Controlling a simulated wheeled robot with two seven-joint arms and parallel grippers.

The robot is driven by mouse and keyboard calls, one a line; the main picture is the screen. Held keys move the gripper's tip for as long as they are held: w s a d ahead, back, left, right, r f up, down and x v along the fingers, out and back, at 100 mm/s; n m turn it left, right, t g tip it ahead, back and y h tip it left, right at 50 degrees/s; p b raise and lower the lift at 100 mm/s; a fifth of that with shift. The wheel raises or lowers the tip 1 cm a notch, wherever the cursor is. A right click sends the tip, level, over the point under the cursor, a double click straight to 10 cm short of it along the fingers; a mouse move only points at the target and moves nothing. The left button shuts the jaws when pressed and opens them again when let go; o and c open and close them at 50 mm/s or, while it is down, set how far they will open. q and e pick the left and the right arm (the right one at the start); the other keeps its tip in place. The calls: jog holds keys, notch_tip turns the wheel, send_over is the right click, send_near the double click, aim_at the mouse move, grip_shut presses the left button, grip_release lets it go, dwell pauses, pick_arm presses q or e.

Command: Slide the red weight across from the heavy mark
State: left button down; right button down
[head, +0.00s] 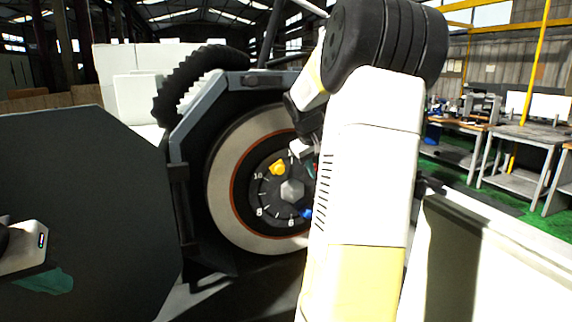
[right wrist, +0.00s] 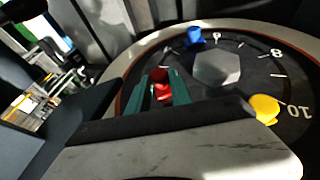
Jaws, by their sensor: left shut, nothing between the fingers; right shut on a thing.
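The red weight (right wrist: 162,89) sits on the dial of the grinding wheel. My right gripper (right wrist: 162,92) is shut on it with its green fingers on either side. In the head view my right arm covers most of the red weight, and only a sliver of red (head: 316,168) shows. A yellow weight (head: 278,168) and a blue weight (head: 306,214) sit elsewhere on the numbered dial (head: 272,204). I cannot make out a heavy mark. My left gripper (head: 46,282) is shut and empty at the lower left, away from the wheel.
The pale wheel rim (head: 222,190) surrounds the dial, with a hex hub (head: 292,191) at its middle. A dark guard frame (head: 180,205) stands around the wheel, and a large dark panel (head: 85,190) fills the left. Workbenches (head: 515,140) stand far right.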

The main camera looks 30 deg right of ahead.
jog(key=shift+s+d+f, duration=0.1)
jog(key=shift+d+f, duration=0.15)
jog(key=shift+d, duration=0.4)
jog(key=shift+s+d+f, duration=0.1)
jog(key=shift+d+f, duration=0.1)
jog(key=shift+d, duration=0.4)
jog(key=c, duration=1.2)
grip_release()
jog(key=shift+d+f, duration=0.1)
jog(key=shift+d, duration=0.05)
jog(key=shift+a+v, duration=0.2)
jog(key=shift+v, duration=1.8)
jog(key=shift+a+v, duration=0.25)
jog(key=shift+v, duration=1.75)
jog(key=shift+f, duration=0.2)
